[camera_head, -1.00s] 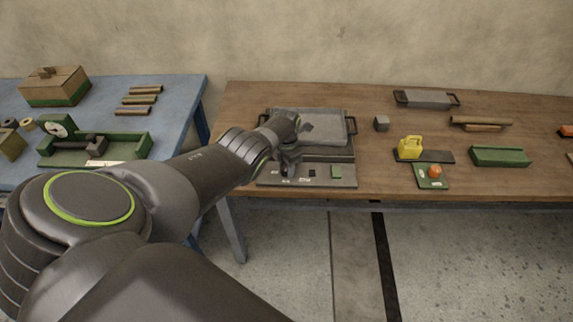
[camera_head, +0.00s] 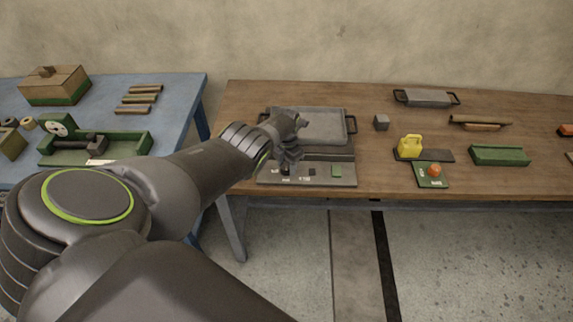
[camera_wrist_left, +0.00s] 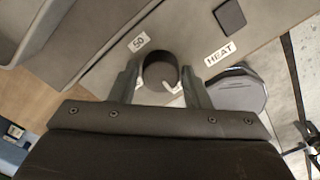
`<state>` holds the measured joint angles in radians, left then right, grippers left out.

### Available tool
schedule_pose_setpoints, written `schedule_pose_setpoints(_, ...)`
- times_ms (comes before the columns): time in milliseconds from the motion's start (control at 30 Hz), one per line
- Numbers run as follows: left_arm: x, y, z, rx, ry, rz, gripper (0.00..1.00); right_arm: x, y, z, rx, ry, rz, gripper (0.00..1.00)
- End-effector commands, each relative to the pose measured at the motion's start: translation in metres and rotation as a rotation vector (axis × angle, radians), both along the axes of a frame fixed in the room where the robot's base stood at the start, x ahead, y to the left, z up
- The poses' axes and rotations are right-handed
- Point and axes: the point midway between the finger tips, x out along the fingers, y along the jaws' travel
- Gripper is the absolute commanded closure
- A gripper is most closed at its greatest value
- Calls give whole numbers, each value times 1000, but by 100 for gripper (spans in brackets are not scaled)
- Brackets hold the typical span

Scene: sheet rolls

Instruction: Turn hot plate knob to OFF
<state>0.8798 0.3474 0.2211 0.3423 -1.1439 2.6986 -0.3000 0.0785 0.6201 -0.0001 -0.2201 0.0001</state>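The hot plate (camera_head: 312,122) stands on the wooden table, with a grey control panel (camera_head: 345,181) along its front. Its dark round knob (camera_head: 285,170) is near the left end of the panel. My left gripper (camera_head: 289,158) is just above the knob, pointing down. In the left wrist view the knob (camera_wrist_left: 160,72) shows between the two spread fingers (camera_wrist_left: 159,70), and I see no clear grip on it. A label reading 50 (camera_wrist_left: 139,41) and a HEAT label (camera_wrist_left: 220,53) lie near it. The fingers partly hide other white marks, so I cannot tell the knob's setting.
A dark square (camera_wrist_left: 230,16) is by the HEAT label, and a green square (camera_head: 336,171) is farther right on the panel. A grey cube (camera_head: 381,122), a yellow padlock-shaped block (camera_head: 410,146) and a green tray (camera_head: 499,155) stand to the right. A blue table (camera_head: 180,100) is at left.

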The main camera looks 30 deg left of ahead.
Motion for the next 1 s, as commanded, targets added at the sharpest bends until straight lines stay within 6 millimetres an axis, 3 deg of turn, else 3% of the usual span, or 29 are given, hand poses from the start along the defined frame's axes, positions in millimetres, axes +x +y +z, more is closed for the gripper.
schedule_pose_setpoints(100,0,0,0,0,0,-1,41,0,0,0,0,0,0,100)
schedule_pose_setpoints(467,-1,0,3,-1,1,-2,41,0,0,4,0,0,0,100)
schedule_pose_setpoints(1000,0,0,72,0,0,-2,41,0,-1,65,-1,0,1,100)
